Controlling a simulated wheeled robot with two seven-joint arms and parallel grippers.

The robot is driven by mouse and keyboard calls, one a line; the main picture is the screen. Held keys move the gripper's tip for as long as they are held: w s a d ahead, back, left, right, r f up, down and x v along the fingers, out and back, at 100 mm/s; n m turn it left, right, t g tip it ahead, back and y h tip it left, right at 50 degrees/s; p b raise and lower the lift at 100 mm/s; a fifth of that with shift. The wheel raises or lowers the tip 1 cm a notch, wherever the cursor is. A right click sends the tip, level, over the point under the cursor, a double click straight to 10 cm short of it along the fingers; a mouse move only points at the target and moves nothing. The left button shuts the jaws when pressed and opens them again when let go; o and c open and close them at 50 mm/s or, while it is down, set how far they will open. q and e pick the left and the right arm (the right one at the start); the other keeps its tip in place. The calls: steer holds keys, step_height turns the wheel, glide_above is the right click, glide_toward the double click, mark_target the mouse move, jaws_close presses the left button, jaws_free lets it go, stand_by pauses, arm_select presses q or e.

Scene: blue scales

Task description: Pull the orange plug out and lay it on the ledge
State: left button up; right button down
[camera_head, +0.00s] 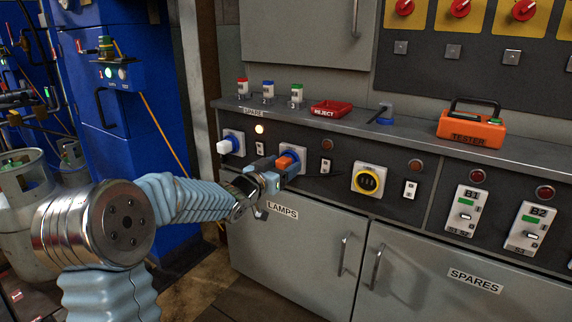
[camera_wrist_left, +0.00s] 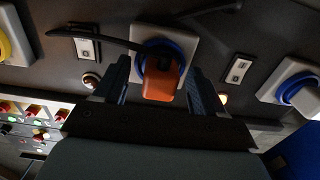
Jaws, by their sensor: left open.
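The orange plug (camera_head: 289,160) sits in a blue-ringed socket (camera_head: 296,157) on the dark panel above the LAMPS door. It also shows in the left wrist view (camera_wrist_left: 161,84), with a black cable running from it. My left gripper (camera_head: 272,176) is at the plug. In the left wrist view its two fingers (camera_wrist_left: 158,86) stand open on either side of the plug, with visible gaps. The ledge (camera_head: 345,124) runs along above the panel. My right gripper is not in view.
On the ledge stand several small coloured-top items (camera_head: 268,90), a red REJECT tray (camera_head: 331,108), a blue item (camera_head: 384,115) and an orange TESTER box (camera_head: 470,130). A white plug (camera_head: 228,145) is left of the orange one.

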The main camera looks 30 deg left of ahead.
mark_target(280, 167)
arm_select(q)
jaws_close()
steer(key=shift+s+a+b, duration=0.15)
steer(key=shift+s+b, duration=0.1)
steer(key=shift+s, duration=1.25)
steer(key=shift+s+a+b, duration=0.1)
steer(key=shift+s+b, duration=0.1)
steer(key=shift+s, duration=1.3)
